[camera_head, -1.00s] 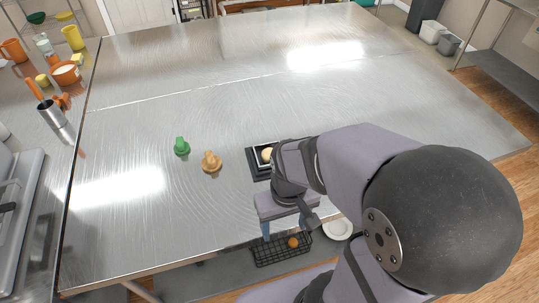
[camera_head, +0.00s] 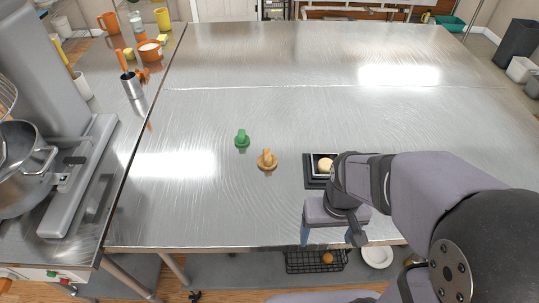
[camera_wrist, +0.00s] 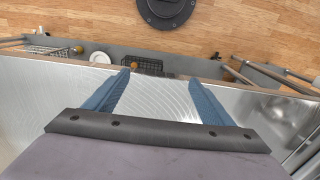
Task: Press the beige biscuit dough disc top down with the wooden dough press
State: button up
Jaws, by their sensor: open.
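The beige dough disc (camera_head: 326,165) lies on a dark square tray (camera_head: 314,183) near the front of the steel table, partly hidden by my arm. The wooden dough press (camera_head: 267,160) stands upright on the table to the left of the tray, with its knob up. My gripper (camera_head: 332,236) is at the table's front edge, to the right of and nearer than the press. In the wrist view its two blue fingers (camera_wrist: 153,92) are spread apart with nothing between them. Neither dough nor press shows in the wrist view.
A green press-like piece (camera_head: 242,139) stands just behind and left of the wooden press. A wire basket (camera_head: 304,262) and a white plate (camera_head: 377,257) sit below the front edge. A mixer (camera_head: 82,170) is at the left. The table's back is clear.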

jog(key=w+a+f+t+b, duration=0.1)
jog(key=w+a+b, duration=0.1)
jog(key=w, duration=0.7)
jog(key=w+a+f+t+b, duration=0.1)
jog(key=w+a+b, duration=0.1)
jog(key=w, duration=0.6)
jog(key=n+t+b, duration=0.1)
jog(key=t+b, duration=0.1)
jog(key=b, duration=0.1)
send_over(267, 154)
jog(key=s, duration=0.3)
jog(key=shift+x, duration=0.9)
jog(key=shift+p+x, duration=1.5)
jog(key=shift+x, duration=2.15)
jog(key=shift+s, duration=0.15)
jog(key=shift+c, duration=0.6)
jog(key=c, duration=1)
jog(key=o, duration=0.8)
jog(key=shift+c, duration=0.2)
jog(key=shift+r, duration=0.2)
jog(key=shift+r+p, duration=0.3)
jog(key=shift+p, duration=0.05)
